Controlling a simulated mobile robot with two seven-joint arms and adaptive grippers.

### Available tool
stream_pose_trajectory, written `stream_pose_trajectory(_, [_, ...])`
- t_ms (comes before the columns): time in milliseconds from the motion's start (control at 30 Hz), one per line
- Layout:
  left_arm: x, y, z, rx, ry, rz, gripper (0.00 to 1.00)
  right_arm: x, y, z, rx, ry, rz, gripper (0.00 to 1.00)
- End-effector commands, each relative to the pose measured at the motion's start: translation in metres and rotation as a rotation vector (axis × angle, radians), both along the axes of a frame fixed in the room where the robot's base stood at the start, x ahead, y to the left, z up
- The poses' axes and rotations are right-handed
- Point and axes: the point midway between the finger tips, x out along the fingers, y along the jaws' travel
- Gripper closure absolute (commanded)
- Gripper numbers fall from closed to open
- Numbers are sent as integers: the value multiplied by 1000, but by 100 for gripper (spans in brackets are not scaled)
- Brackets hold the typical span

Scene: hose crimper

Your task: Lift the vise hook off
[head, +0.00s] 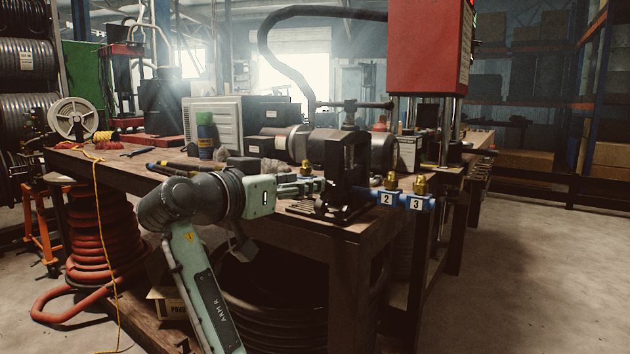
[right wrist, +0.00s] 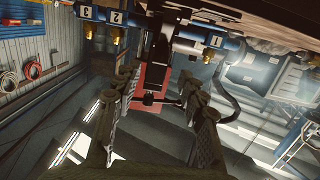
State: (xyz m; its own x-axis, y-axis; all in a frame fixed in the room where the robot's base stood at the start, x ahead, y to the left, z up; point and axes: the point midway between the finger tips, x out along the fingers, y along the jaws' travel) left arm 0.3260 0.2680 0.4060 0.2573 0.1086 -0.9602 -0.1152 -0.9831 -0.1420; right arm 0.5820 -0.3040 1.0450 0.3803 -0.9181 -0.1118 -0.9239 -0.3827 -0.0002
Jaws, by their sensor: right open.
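The black vise (head: 347,158) stands at the near corner of the workbench, clamped around a blue pipe (head: 402,200) with labels 2 and 3. In the right wrist view the vise (right wrist: 158,40) is straight ahead. A dark bar with a knobbed end (right wrist: 150,99) shows between my fingers there. I cannot tell which dark part is the hook. My right gripper (head: 318,187) reaches in from the left, close to the vise's left side. In the right wrist view my right gripper (right wrist: 158,76) is open, its fingers apart. I cannot tell if they touch anything. My left gripper is out of view.
Brass fittings (head: 420,185) stand up from the pipe. A grey motor-like cylinder (head: 290,143) lies behind the vise. A red press (head: 428,48) rises behind right. The workbench (head: 378,235) edge runs below the vise. The floor at right is clear.

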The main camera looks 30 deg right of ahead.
Motion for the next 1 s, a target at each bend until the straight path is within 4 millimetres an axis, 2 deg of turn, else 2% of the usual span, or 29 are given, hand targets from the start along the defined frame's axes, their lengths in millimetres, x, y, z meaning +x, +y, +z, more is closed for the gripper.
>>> stream_pose_trajectory(100, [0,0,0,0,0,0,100,-8,22,2,1,0,3,59])
stream_pose_trajectory(300, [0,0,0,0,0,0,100,-17,42,5,1,1,1,59])
stream_pose_trajectory(1000, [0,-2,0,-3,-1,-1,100,-19,46,5,0,0,0,59])
